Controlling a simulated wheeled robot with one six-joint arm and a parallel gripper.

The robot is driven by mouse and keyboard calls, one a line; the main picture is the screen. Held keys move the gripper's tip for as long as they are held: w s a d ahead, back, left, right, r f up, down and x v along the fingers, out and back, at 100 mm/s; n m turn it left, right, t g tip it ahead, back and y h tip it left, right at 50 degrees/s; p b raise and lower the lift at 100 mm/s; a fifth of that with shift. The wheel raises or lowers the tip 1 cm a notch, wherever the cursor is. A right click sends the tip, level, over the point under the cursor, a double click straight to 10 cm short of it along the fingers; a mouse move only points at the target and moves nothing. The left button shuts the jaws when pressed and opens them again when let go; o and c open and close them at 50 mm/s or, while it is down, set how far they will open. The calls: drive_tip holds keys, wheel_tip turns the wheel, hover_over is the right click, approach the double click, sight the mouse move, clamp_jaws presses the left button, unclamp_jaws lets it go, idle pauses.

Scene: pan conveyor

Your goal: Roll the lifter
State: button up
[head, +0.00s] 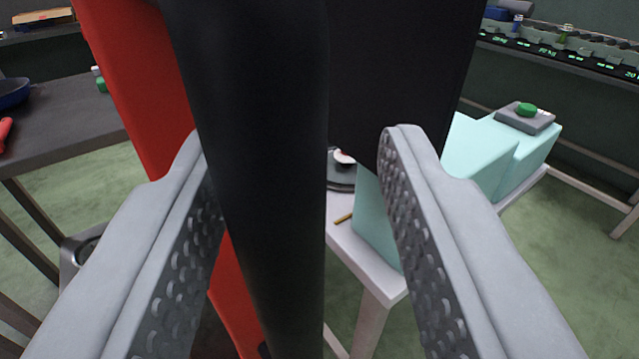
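A tall lifter with a red mast (135,95) and a black panel (405,70) stands close in front of me. A thick black upright bar (265,180), seemingly its handle, runs from the top of the head view down between my fingers. My gripper (298,142) is open around this bar. The bar is close to the left finger; I cannot tell whether they touch. A clear gap separates it from the right finger. The lifter's base and wheels are hidden or out of view.
A white table (380,282) with pale teal blocks (475,160) stands behind to the right. A green button on a grey box (525,118) sits there. A dark table (62,125) with a blue pan (12,93) is at left. Green floor (560,250) shows at right.

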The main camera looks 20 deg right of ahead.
drive_tip(key=v, duration=1.7)
drive_tip(key=shift+s, duration=0.2)
